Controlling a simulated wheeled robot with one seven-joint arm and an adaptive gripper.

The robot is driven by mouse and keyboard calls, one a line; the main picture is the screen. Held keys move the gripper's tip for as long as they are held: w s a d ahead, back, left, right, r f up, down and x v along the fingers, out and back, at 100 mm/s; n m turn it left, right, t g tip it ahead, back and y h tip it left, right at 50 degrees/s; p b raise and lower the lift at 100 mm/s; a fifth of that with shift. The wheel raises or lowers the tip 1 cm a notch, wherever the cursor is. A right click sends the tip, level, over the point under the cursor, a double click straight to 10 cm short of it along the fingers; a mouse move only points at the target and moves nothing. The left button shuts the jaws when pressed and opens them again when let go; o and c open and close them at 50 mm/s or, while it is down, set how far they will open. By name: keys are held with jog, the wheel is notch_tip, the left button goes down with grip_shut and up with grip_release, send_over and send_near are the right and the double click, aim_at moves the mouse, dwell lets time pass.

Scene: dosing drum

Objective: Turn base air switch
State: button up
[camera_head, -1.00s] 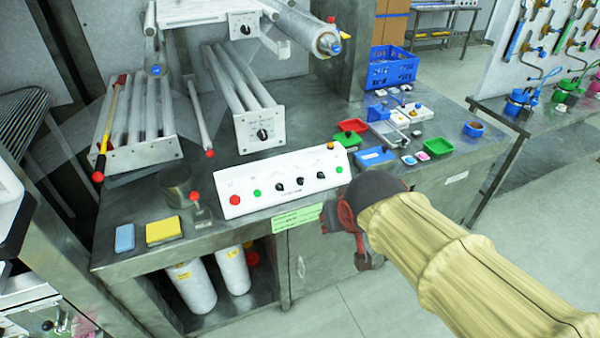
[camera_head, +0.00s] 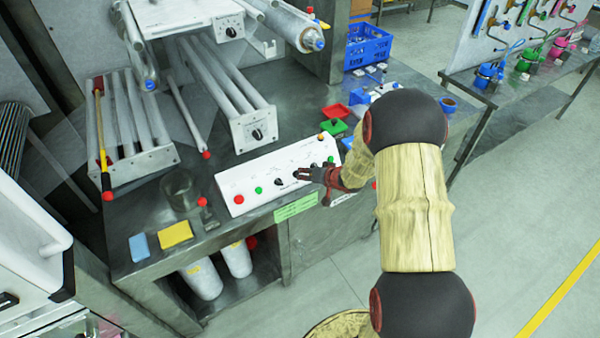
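A white control panel (camera_head: 262,172) lies on the metal bench, with a row of black knobs, a red button (camera_head: 239,199) and a green button (camera_head: 258,190). The leftmost black knob (camera_head: 278,182) is clear to view. The knob labels are too small to read, so I cannot tell which one is the base air switch. My gripper (camera_head: 299,173) is over the right half of the panel, its fingers pointing left near the middle knobs. It partly hides that area. I cannot tell whether the fingers touch a knob or how far apart they are.
Metal rollers in a frame (camera_head: 228,85) stand behind the panel. An orange button (camera_head: 323,136) is at the panel's back right. Red and green trays (camera_head: 335,112) and a blue crate (camera_head: 368,46) are further right. A yellow sponge (camera_head: 175,234) and blue sponge (camera_head: 139,246) lie left.

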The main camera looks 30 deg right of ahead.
jog(key=b+x, duration=0.1)
jog(key=x, duration=0.5)
jog(key=shift+w+f, duration=0.25)
jog(key=shift+f, duration=0.05)
jog(key=shift+c, duration=1)
grip_shut()
